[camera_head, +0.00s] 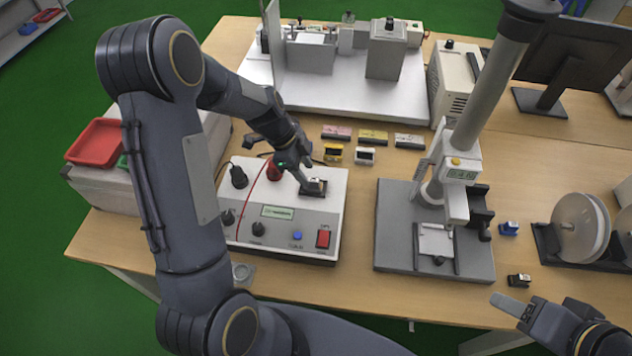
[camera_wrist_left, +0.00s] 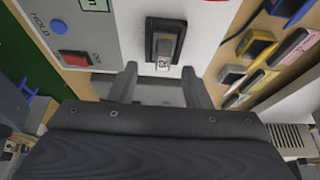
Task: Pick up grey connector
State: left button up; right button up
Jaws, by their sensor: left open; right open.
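A small grey connector (camera_head: 316,184) sits in a black socket on top of the white control box (camera_head: 335,205). In the left wrist view the grey connector (camera_wrist_left: 165,48) stands in the socket, just beyond the fingertips and roughly between them. My left gripper (camera_head: 303,180) is over the box, close beside the connector; its fingers (camera_wrist_left: 160,84) are apart with nothing between them. Whether a finger touches the connector I cannot tell. My right gripper (camera_head: 512,306) is open and empty at the lower right, by the table's front edge.
Yellow (camera_head: 333,152) and whitish (camera_head: 365,155) small blocks lie behind the box. A grey test stand (camera_head: 385,235) is to the right, with a blue piece (camera_head: 508,228) and a black piece (camera_head: 519,280) near it. A red tray (camera_head: 97,141) is at the left.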

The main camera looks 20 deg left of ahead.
aim_at(312, 179)
pick_arm(q)
jog(key=x, duration=0.2)
jog(key=p+x, duration=0.1)
jog(key=x, duration=0.1)
jog(key=shift+w+f, duration=0.25)
jog(key=shift+c, duration=0.2)
jog(key=c, duration=0.8)
jog(key=shift+c, duration=0.2)
jog(key=shift+r, duration=0.1)
jog(key=shift+r+b, duration=0.35)
jog(key=shift+r, duration=0.25)
jog(key=s+r+b, duration=0.3)
jog(key=s+r, duration=0.8)
jog(key=s, duration=0.3)
jog(key=shift+a+r, duration=0.35)
jog(key=shift+a, duration=0.05)
